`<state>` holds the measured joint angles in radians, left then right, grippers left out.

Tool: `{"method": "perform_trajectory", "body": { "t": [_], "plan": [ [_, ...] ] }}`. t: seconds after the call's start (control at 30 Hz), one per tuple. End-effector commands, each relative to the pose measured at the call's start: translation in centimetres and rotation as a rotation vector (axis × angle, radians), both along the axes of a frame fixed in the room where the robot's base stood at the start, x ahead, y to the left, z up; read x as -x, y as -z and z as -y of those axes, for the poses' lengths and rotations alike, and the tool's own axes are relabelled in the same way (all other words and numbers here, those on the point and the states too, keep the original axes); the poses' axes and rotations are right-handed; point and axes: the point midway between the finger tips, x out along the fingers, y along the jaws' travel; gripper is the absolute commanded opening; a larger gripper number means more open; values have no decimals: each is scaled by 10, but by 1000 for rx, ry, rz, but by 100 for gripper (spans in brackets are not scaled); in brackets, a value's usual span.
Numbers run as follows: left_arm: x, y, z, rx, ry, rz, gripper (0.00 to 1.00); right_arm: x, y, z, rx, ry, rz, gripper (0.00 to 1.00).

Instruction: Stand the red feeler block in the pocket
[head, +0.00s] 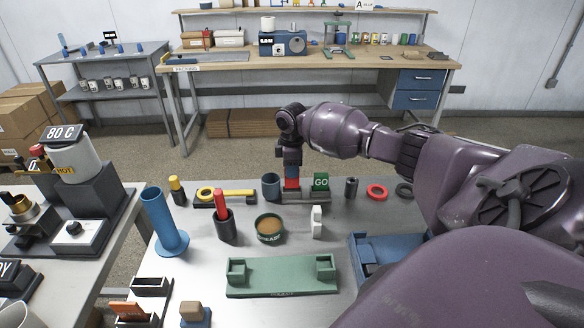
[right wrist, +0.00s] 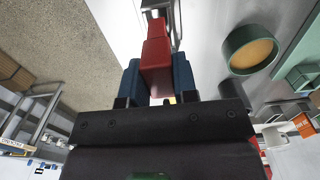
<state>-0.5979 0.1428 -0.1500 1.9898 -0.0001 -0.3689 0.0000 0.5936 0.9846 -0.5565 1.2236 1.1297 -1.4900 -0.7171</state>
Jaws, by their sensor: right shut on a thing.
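The red feeler block (head: 291,184) is upright at the left end of a dark grey holder (head: 305,197) at the back of the table. A green "GO" block (head: 321,181) stands at the holder's right end. My right gripper (head: 291,170) reaches down from above and is shut on the red block. In the right wrist view the block (right wrist: 156,55) sits between the two blue fingers. The pocket itself is hidden, and I cannot tell whether the block's foot is inside it or just above it. My left gripper is not in view.
A blue-grey cup (head: 271,186) stands close left of the holder. A white block (head: 317,221) and a green pot (head: 270,227) stand in front. A dark cylinder (head: 351,187) and a red ring (head: 377,191) are to the right. A green fixture (head: 283,277) lies nearer.

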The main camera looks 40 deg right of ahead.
Motion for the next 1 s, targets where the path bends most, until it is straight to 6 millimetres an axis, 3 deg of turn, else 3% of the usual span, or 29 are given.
{"method": "perform_trajectory", "body": {
  "t": [1.0],
  "plan": [
    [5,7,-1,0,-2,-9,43,0,20,0,0,0,0,4]
  ]
}}
